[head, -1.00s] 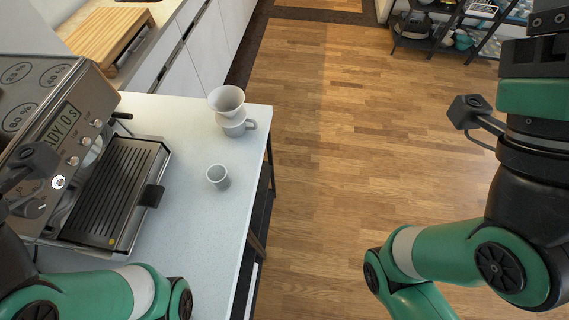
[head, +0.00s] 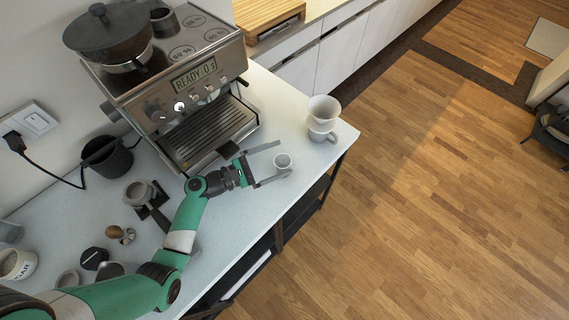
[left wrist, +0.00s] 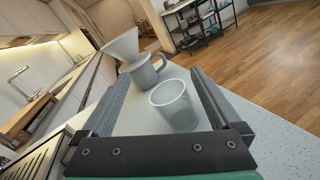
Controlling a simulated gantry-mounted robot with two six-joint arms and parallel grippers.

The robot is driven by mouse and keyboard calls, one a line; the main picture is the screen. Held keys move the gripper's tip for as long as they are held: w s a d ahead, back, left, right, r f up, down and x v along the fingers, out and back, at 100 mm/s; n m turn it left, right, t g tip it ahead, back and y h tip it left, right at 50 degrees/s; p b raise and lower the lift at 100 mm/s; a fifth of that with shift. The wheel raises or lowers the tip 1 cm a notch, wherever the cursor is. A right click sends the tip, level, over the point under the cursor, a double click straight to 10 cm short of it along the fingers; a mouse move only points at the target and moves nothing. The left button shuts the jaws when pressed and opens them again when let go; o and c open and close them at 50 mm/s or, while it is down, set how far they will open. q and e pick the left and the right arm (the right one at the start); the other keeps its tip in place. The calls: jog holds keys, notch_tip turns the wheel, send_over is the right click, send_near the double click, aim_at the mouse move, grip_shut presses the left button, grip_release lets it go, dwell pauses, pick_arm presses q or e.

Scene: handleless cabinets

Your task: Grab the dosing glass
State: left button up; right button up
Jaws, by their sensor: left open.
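The dosing glass, a small grey cup (head: 283,163), stands upright on the white counter in front of the coffee machine. My left gripper (head: 270,163) is open, low over the counter, with its two fingers on either side of the glass. In the left wrist view the glass (left wrist: 175,105) sits between the fingers, nearer the right one, with space to the left one. No firm contact can be seen. My right gripper is not in view.
A mug with a white dripper on top (head: 322,118) stands beyond the glass near the counter's right edge. The coffee machine (head: 180,90) stands behind my left gripper. A portafilter (head: 140,192) and a tamper (head: 120,233) lie to the left.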

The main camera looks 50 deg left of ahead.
aim_at(283, 162)
pick_arm(q)
jog(key=s+f+n, duration=0.2)
jog(key=n, duration=0.1)
jog(key=s+a+f+n+y, duration=0.1)
jog(key=n, duration=0.1)
jog(key=shift+f+t, duration=0.1)
jog(key=shift+t, duration=0.3)
jog(key=shift+b+x, duration=0.5)
jog(key=shift+x, duration=2.1)
jog(key=c, duration=1.5)
jog(key=shift+r+p, duration=0.35)
jog(key=shift+r, duration=0.15)
notch_tip(283, 162, up, 3)
jog(key=shift+f+p, duration=0.1)
jog(key=shift+p, duration=0.8)
jog(key=s+d+r+p, duration=0.6)
jog(key=s+r, duration=0.3)
jog(key=s, duration=0.3)
jog(key=shift+d, duration=0.7)
